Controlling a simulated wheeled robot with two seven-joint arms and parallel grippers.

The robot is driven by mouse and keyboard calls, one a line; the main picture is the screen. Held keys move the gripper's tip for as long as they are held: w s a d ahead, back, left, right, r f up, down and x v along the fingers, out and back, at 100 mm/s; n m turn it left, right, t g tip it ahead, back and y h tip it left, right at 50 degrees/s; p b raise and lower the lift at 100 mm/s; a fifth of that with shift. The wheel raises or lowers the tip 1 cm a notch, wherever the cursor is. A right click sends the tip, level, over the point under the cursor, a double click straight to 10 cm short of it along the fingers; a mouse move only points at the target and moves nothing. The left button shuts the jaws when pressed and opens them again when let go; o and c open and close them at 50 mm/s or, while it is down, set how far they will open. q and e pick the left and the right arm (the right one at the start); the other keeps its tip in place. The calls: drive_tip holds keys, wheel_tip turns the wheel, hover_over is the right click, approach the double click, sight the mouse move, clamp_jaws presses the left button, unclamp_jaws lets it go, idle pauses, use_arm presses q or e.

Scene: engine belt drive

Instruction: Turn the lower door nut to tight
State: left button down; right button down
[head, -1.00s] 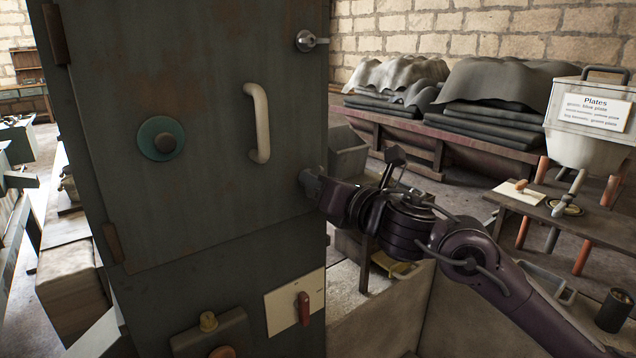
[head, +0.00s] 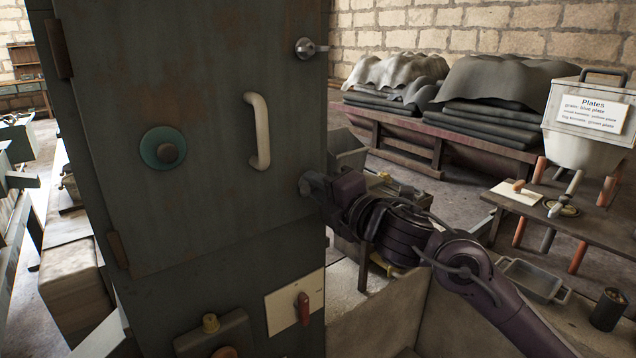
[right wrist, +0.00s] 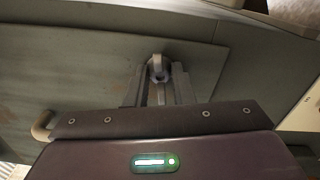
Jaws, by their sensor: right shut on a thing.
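The grey cabinet door (head: 200,130) is closed, with a white handle (head: 258,130). The lower door nut (head: 305,187) is at the door's right edge, mostly covered by my right gripper (head: 312,184) in the head view. In the right wrist view the nut (right wrist: 158,68) is a pale metal piece between the two fingers of the right gripper (right wrist: 157,80), which is shut on it. An upper door nut with a small lever (head: 306,47) sits higher on the same edge. My left gripper is not in view.
A round teal knob (head: 163,148) is on the door. Below it is a plate with a red switch (head: 302,309). To the right stand a low bench (head: 580,225), a white bin labelled Plates (head: 590,110) and covered stacks (head: 500,100). Floor shows between them.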

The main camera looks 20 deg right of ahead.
drive_tip(key=shift+m+p, duration=0.35)
drive_tip(key=shift+m, duration=0.85)
drive_tip(key=c, duration=1.3)
unclamp_jaws()
drive_tip(key=shift+o, duration=0.2)
drive_tip(key=b+v, duration=0.1)
drive_tip(key=v, duration=0.6)
drive_tip(key=shift+s+d+b, duration=0.15)
drive_tip(key=shift+s+b, duration=0.15)
drive_tip(key=shift+s, duration=0.05)
